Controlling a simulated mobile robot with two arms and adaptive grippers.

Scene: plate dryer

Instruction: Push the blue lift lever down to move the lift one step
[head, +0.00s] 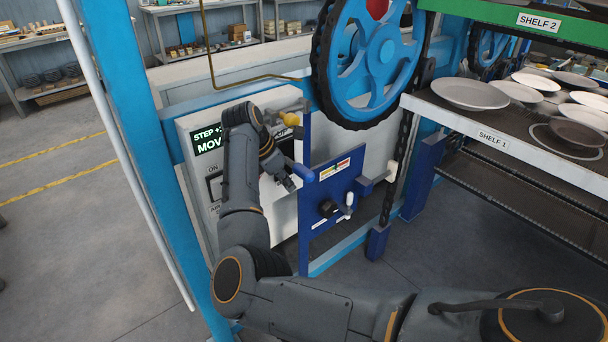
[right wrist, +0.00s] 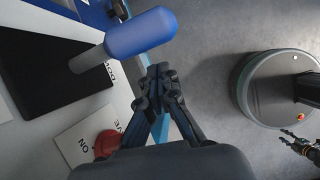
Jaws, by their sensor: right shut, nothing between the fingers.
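My right gripper (head: 291,184) is shut and empty, close beside the handle. In the right wrist view its fingertips (right wrist: 160,72) are just below the handle's image; I cannot tell whether they touch it. The display (head: 208,140) reads "STEP +" and "MOV", partly hidden by my arm. My left gripper (right wrist: 294,139) shows small at the right wrist view's edge, fingers apart.
A blue plate with a label (head: 334,168) and small knobs stands right of the lever. A large blue wheel (head: 372,55) is above. Shelf 1 (head: 495,138) holds several plates at the right. A red button (right wrist: 107,143) is low on the box. Open floor lies left.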

